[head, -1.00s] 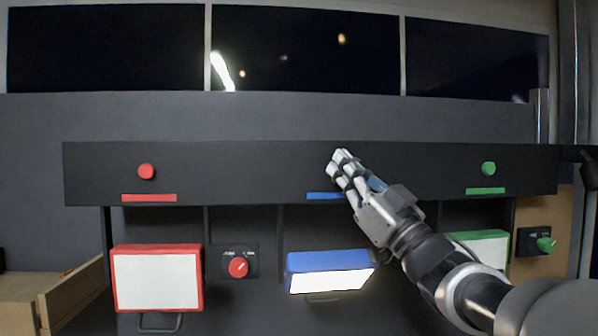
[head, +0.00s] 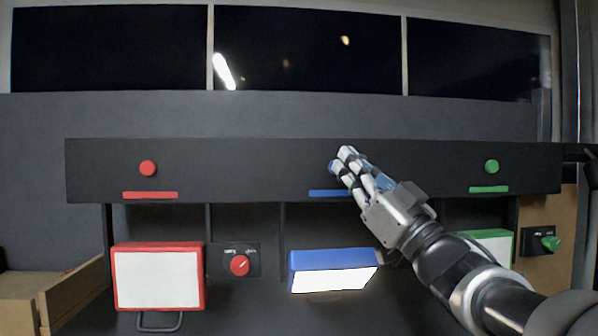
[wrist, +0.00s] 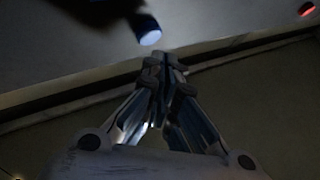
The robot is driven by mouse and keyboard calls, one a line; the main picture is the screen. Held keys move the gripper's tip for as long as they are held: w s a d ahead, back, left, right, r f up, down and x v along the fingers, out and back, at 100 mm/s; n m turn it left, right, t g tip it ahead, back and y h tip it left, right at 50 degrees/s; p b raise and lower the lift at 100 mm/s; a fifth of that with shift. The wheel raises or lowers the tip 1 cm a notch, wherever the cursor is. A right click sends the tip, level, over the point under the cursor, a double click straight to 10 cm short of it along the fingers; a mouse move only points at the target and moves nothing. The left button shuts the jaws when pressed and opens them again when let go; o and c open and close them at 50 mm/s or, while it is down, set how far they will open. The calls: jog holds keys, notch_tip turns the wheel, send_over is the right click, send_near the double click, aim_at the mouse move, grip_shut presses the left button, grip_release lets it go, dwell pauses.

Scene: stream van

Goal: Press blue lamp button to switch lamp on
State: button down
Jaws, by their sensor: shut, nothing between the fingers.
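The blue button (head: 333,167) shows as a small patch on the black bar, just left of my fingertips and partly hidden by them. In the wrist view a short blue cylinder with a pale end, which looks like this button (wrist: 150,32), is just beyond the fingertips. I cannot tell whether they touch. My gripper (head: 345,154) is shut and empty, reaching in from the lower right; it also shows in the wrist view (wrist: 165,62). The blue lamp (head: 332,259) hangs below the bar, tilted. Its white face looks brighter than the red lamp's face.
A red button (head: 148,168) is at the bar's left, a green button (head: 491,167) at its right. A red lamp (head: 157,277), a red knob (head: 240,265), a partly hidden green lamp (head: 490,244) and a green knob (head: 550,244) are below. Dark screens (head: 308,45) are above.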

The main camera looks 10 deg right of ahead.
jog(key=s+b, duration=0.1)
jog(key=s, duration=0.3)
jog(key=shift+s, duration=0.4)
jog(key=s+d+f+m+g+h+b, duration=0.1)
jog(key=d+f+m+g+h+b, duration=0.25)
jog(key=f, duration=0.75)
jog(key=s+d+f+m+g+h+b, duration=0.1)
jog(key=f+m+h+b, duration=0.25)
jog(key=f+h, duration=0.6)
jog(key=s+d+f+m+g+h+b, duration=0.15)
jog(key=f+b, duration=0.35)
jog(key=f, duration=0.9)
jog(key=s+a+f+g+b, duration=0.2)
jog(key=s+f+g, duration=0.1)
jog(key=s+f, duration=0.4)
jog(key=s+a+f+n+g+y+b, duration=0.1)
jog(key=s+a+f+g+b, duration=0.1)
jog(key=s+f+g, duration=0.2)
jog(key=s+a+f+n+g+b, duration=0.1)
jog(key=s+a+f+g+b, duration=0.1)
jog(key=s+f, duration=0.8)
notch_tip(320, 180, down, 8)
jog(key=shift+a+f+g+b, duration=0.1)
jog(key=shift+a+g+b, duration=0.35)
jog(key=shift+g, duration=0.55)
jog(key=shift+y, duration=0.25)
